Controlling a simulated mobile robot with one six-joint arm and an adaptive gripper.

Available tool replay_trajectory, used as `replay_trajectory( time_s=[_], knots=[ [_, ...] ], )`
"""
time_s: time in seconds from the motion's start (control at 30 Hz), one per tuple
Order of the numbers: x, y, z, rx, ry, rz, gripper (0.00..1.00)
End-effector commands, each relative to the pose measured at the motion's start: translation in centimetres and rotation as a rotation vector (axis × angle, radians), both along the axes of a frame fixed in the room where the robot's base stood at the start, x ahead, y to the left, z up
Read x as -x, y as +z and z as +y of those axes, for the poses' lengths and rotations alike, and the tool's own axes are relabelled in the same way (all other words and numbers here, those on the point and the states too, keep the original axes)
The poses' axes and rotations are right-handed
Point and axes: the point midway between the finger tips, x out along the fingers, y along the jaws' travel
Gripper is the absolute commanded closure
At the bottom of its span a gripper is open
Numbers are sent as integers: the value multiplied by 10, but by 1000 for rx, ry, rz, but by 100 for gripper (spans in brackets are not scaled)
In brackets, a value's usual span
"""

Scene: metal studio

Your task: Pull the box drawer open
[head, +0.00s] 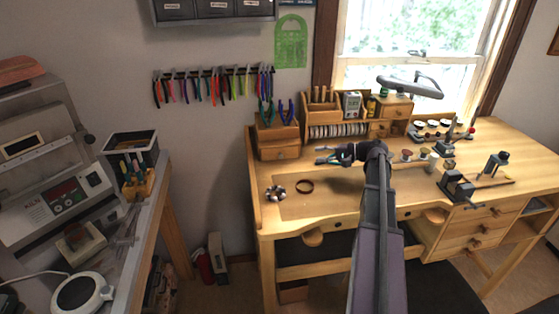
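A small wooden box (268,134) with pliers in its top stands at the back left of the workbench. Its drawer (281,154), low in the front with a small knob, looks shut. My gripper (320,154) is over the bench to the right of this drawer, with its fingers pointing left towards it. The fingers are spread apart with nothing between them, and they look clear of the knob. A wooden organizer (340,128) behind my gripper also has small drawers (379,130) at its right end; they look shut.
A round dark ring (304,186) and a small cluster of round pieces (275,193) lie on the bench in front of the box. Jars (406,155) and a small vise (457,186) stand to the right. The wooden bench top (335,200) is mostly bare at front left.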

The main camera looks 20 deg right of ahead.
Motion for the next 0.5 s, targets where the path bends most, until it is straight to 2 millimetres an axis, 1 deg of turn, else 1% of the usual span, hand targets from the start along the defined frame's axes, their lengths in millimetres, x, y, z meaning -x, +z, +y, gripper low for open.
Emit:
replay_trajectory(
  time_s=[0.5],
  knots=[
    [-4, -1, 10, 0, 9, 0, 61]
  ],
)
